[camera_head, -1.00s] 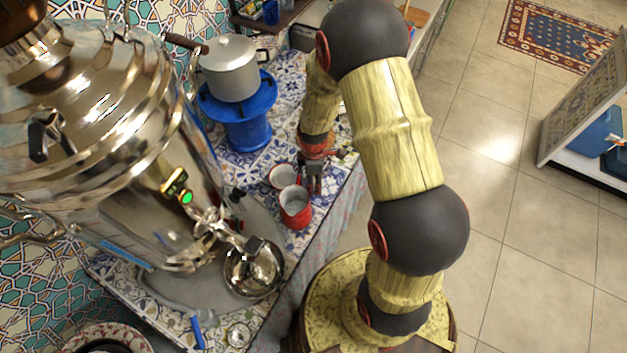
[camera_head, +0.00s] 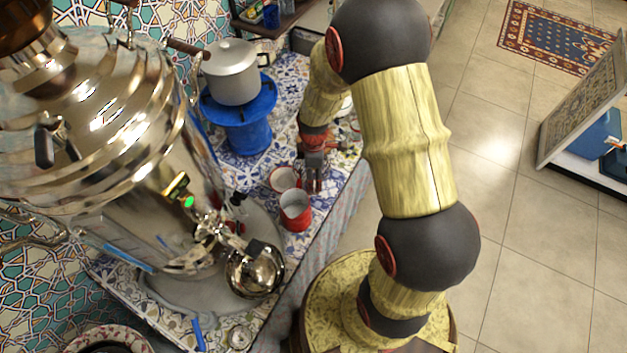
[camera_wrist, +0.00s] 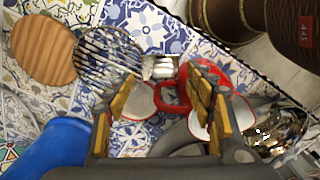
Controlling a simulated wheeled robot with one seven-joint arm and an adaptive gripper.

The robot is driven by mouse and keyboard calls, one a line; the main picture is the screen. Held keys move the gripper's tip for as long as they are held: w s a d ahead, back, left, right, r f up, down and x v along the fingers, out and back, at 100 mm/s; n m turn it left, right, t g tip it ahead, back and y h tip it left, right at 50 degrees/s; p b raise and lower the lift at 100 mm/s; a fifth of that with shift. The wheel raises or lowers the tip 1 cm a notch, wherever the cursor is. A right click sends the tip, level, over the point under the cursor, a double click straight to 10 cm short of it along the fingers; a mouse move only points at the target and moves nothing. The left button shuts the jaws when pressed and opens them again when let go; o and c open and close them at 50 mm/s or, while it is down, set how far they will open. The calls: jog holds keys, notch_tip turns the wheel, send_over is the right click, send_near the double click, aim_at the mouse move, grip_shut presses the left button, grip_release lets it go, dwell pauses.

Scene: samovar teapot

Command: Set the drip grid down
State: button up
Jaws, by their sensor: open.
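The drip grid, a round dark wire grid (camera_wrist: 108,52), shows in the wrist view. It appears to lie flat on the patterned tile counter beside a round wooden board (camera_wrist: 42,50). My gripper (camera_wrist: 163,88) is open, with nothing between its wood-coloured pads; its left finger overlaps the grid's near edge in the picture. I cannot tell whether they touch. In the head view my gripper (camera_head: 314,178) points down over the counter, close to the red mug (camera_head: 296,212). I cannot make out the grid in the head view, where my arm covers part of the counter.
A white bowl with a red rim (camera_head: 283,179) stands by the mug. The large metal samovar (camera_head: 110,130) fills the left, with a shiny metal bowl (camera_head: 256,272) under its tap. A pot (camera_head: 230,75) stands on a blue stand (camera_head: 243,125) behind. The counter edge drops to the floor at right.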

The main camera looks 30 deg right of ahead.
jog(key=s+a+r+m+t, duration=0.2)
jog(key=s+r+m, duration=0.1)
jog(key=r, duration=1)
jog(key=s+a+r+m+t, duration=0.15)
jog(key=r+m, duration=0.25)
jog(key=r, duration=1)
jog(key=s+a+r+m+t, duration=0.2)
jog(key=s+r+m, duration=0.4)
jog(key=s+r, duration=0.4)
jog(key=shift+s+a+p, duration=0.4)
jog(key=shift+s+a, duration=0.2)
jog(key=shift+s, duration=0.6)
jog(key=shift+f, duration=0.1)
